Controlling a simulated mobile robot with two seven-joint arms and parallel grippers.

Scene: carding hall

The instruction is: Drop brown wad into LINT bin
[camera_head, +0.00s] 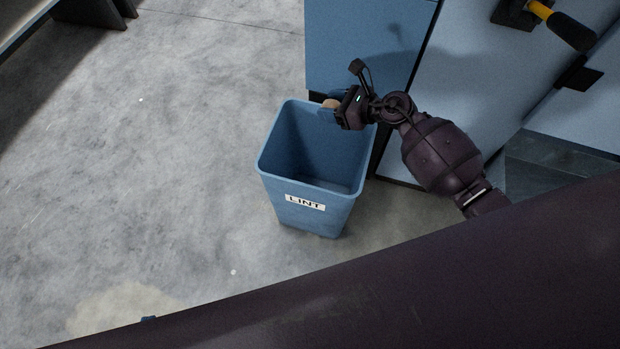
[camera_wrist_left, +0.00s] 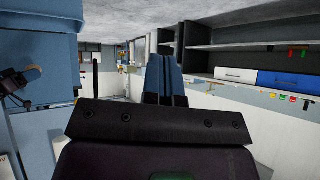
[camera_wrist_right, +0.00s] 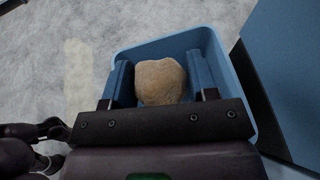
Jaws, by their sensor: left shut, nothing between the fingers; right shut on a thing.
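The blue LINT bin (camera_head: 300,210) stands upright on the floor in the head view, its label facing me. Its inside looks empty where I can see it. My right gripper (camera_head: 329,109) is at the bin's far right rim. In the right wrist view my right gripper (camera_wrist_right: 162,82) is shut on the brown wad (camera_wrist_right: 161,82), with the bin (camera_wrist_right: 150,46) behind and around it. My left gripper (camera_wrist_left: 166,78) is shut and empty in the left wrist view, away from the bin.
A blue cabinet (camera_head: 365,45) stands just behind the bin, with a paler blue panel (camera_head: 450,90) to the right. A yellow and black handle (camera_head: 560,22) sticks out at upper right. Open grey floor (camera_head: 150,150) lies left of the bin. Shelving (camera_wrist_left: 245,55) shows in the left wrist view.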

